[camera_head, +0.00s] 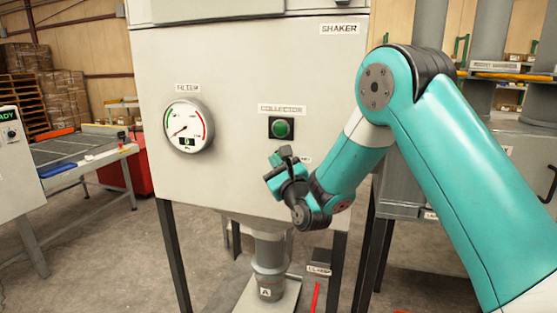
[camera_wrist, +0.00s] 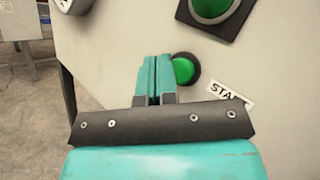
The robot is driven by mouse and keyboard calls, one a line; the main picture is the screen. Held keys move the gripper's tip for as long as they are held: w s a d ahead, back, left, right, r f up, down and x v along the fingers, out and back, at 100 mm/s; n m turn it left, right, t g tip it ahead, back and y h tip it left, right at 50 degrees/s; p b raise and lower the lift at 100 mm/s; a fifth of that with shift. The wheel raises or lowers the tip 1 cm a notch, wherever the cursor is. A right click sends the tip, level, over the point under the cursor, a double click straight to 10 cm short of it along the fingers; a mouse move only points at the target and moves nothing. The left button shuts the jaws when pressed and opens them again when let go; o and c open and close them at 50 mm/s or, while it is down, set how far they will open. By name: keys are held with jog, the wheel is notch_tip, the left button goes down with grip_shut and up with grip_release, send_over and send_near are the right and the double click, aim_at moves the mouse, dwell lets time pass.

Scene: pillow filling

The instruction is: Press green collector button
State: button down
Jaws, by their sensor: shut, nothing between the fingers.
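The green collector button (camera_head: 281,129) sits on a dark square plate under the COLLECTOR label (camera_head: 281,109) on the grey machine panel. In the wrist view, a large green button on a dark square plate (camera_wrist: 211,8) is at the top edge, partly cut off. My gripper (camera_head: 284,157) is below the collector button in the head view. In the wrist view its teal fingers (camera_wrist: 153,75) are shut and empty, pointing at the panel. A smaller green round button (camera_wrist: 185,69) is just right of the fingertips, beside a partly hidden START-like label (camera_wrist: 230,95). I cannot tell whether the fingertips touch the panel.
A filter gauge (camera_head: 188,126) is on the panel's left. A pipe (camera_head: 268,258) and a CLAMP label (camera_head: 319,270) are below the panel. A table (camera_head: 77,150) stands at the left.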

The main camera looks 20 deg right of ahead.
dwell(0.3)
jog(key=shift+w+b, duration=0.3)
jog(key=shift+b, duration=0.1)
